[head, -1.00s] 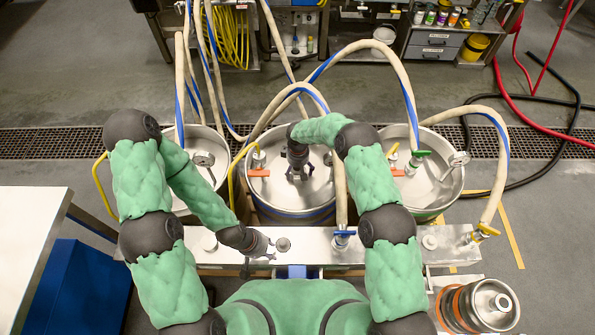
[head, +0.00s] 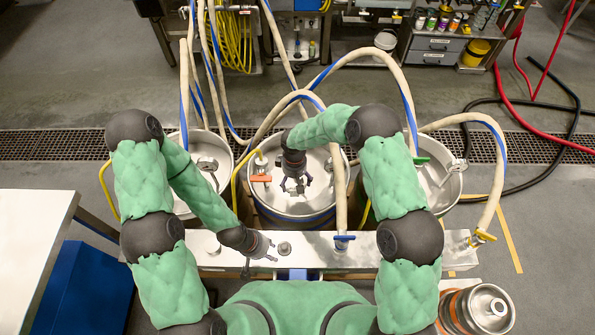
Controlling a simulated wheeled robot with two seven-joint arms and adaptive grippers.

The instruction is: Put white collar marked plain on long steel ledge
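The long steel ledge (head: 345,258) runs across the picture in front of the drums. My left gripper (head: 273,251) is over the ledge, with its fingers parted and nothing seen between them, just left of a small round steel fitting (head: 285,248). My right gripper (head: 296,186) points down into the top of the middle drum (head: 318,205). Its dark fingers are spread over the lid, and whether they touch the fitting there cannot be told. I cannot make out a white collar marked plain; no marking is readable.
Two more drums stand left (head: 205,160) and right (head: 440,185) of the middle one. Pale hoses with blue stripes arch over them. A white table (head: 30,235) is at the left, a steel keg (head: 485,308) at the lower right.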

